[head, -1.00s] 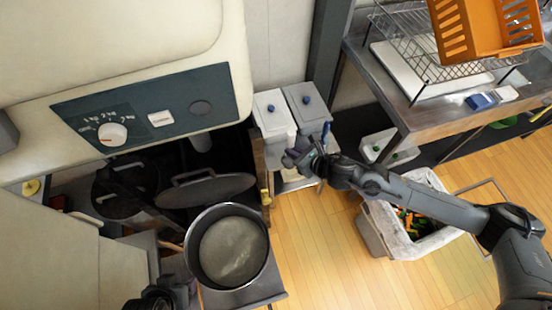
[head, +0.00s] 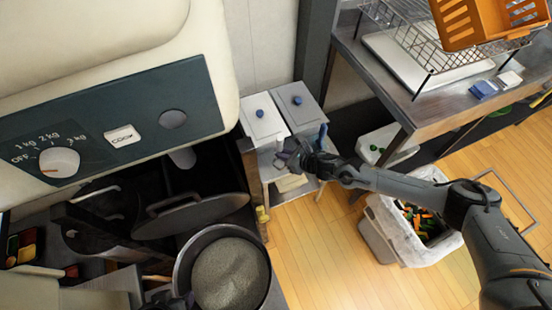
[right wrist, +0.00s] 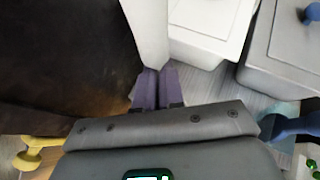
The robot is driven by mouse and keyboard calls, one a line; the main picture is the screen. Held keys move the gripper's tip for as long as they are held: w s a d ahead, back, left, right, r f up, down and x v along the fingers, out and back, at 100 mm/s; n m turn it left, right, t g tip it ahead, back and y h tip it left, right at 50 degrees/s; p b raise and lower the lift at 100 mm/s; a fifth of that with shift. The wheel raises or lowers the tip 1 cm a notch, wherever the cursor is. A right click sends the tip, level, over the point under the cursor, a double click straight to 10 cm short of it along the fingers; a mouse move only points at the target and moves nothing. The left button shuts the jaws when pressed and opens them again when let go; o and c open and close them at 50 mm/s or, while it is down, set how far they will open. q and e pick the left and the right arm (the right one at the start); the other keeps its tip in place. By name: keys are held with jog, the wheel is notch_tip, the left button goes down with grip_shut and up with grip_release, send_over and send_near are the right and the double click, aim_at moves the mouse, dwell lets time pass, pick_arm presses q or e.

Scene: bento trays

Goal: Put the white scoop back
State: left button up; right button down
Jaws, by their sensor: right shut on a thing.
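The white scoop (right wrist: 150,35) is in my right gripper. In the right wrist view its white length rises from between the purple fingertips (right wrist: 157,88), which are closed on it. In the head view only a small pale part (head: 281,137) shows above my right gripper (head: 284,157). This gripper is just in front of two lidded containers: a white one (head: 265,122) and a grey one (head: 298,106), each with a blue knob. Both lids are on. Only a dark bit of my left arm shows at the bottom edge of the head view; its fingers cannot be made out.
A large pot of pale grain (head: 180,272) stands at the lower left beside a lid (head: 190,217) and the cooker. A lined bin (head: 376,238) stands on the floor at right. A blue-handled item (head: 322,136) is beside the grey container. A steel table (head: 425,105) is at the right.

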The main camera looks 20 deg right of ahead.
aim_at(278, 163)
jog(key=b+x, duration=0.1)
jog(key=x, duration=0.3)
jog(key=shift+w+d, duration=0.15)
jog(key=shift+w, duration=0.05)
jog(key=shift+f+b, duration=0.6)
jog(key=shift+f, duration=1.5)
jog(key=shift+f, duration=0.15)
jog(key=c, duration=1.7)
grip_release()
jog(key=shift+f, duration=0.1)
jog(key=o, duration=0.5)
jog(key=shift+c, duration=0.2)
